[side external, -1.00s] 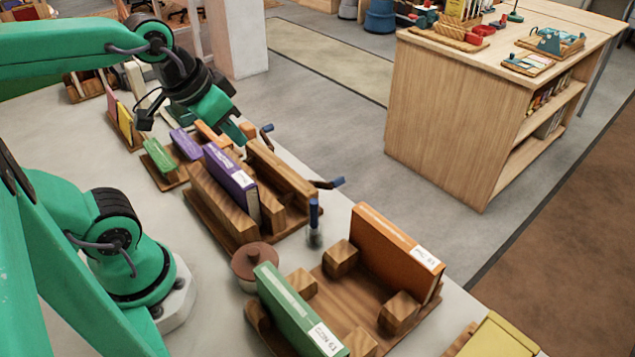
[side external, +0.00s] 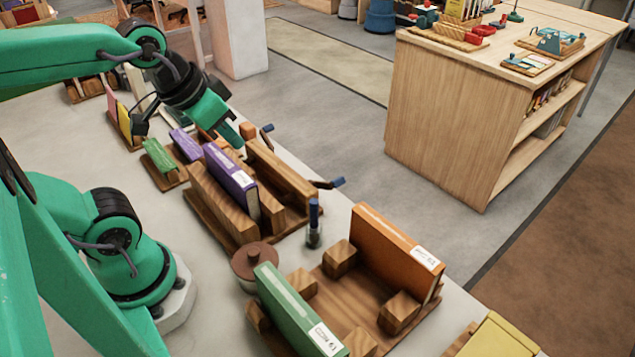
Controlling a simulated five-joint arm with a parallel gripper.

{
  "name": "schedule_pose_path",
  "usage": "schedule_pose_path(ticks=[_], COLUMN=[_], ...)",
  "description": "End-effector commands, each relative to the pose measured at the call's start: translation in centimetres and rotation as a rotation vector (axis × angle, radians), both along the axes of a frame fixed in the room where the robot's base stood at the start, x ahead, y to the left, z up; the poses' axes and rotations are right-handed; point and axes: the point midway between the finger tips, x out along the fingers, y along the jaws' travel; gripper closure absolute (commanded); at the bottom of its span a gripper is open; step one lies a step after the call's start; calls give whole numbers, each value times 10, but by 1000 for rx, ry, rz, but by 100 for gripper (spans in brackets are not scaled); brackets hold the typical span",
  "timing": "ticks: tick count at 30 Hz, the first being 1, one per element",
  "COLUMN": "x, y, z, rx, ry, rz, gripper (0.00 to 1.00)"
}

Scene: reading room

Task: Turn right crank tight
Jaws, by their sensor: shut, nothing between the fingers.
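A wooden book press (side external: 285,172) stands on the pale table with a purple book (side external: 232,180) upright between its wooden boards. My gripper (side external: 238,140) is shut and empty, pointing down at the far left end of the press, close to the far crank and well away from the right crank. The fingertips are partly hidden behind the press and book, so I cannot tell whether they touch anything.
A blue-handled brush in a small jar (side external: 314,235) stands close to the right crank. A brown lidded pot (side external: 254,262) is in front of the press. A wooden stand holds a green book (side external: 298,315) and an orange book (side external: 395,250). Small books stand at the left.

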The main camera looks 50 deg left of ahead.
Motion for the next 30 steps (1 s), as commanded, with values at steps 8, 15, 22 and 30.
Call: schedule_pose_path(ticks=[8, 15, 22, 30], x=[0, 1, 17, 64], y=[0, 0, 8, 36], z=[0, 0, -5, -24], rx=[0, 1, 20, 93], ry=[0, -1, -20, -88], rz=[0, 0, -5, -22], gripper=[100, 78, 62, 62])
